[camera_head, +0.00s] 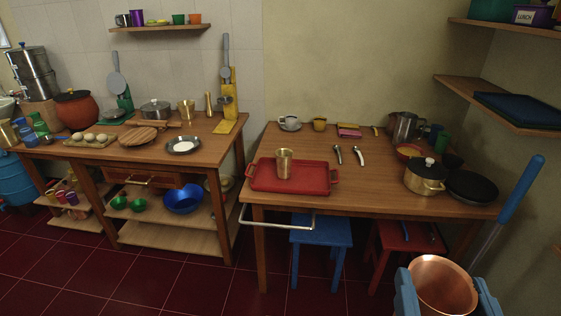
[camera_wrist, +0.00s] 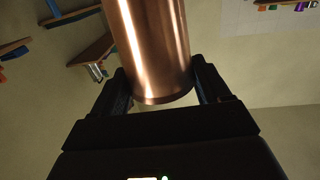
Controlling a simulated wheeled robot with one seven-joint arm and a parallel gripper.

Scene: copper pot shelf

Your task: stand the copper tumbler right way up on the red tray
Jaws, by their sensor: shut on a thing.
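The copper tumbler (camera_head: 441,277) is at the bottom right of the head view, held between the blue fingers of my gripper (camera_head: 446,291). A round, open-looking end faces up towards the head camera; its lower part is cut off by the frame. In the wrist view the shiny copper tumbler (camera_wrist: 155,45) sits between the dark fingers of my gripper (camera_wrist: 165,88), and its far end runs out of the frame. The red tray (camera_head: 312,186) lies on the right-hand table, well to the left of and beyond my gripper.
A brass cup (camera_head: 284,164) stands on the tray, left of its middle. Two metal utensils (camera_head: 347,155) lie right of the tray. A lidded brass pot (camera_head: 425,178) and a black pan (camera_head: 471,186) stand at the table's right. A rail (camera_head: 277,223) runs along the front. A blue stool (camera_head: 321,240) stands below.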

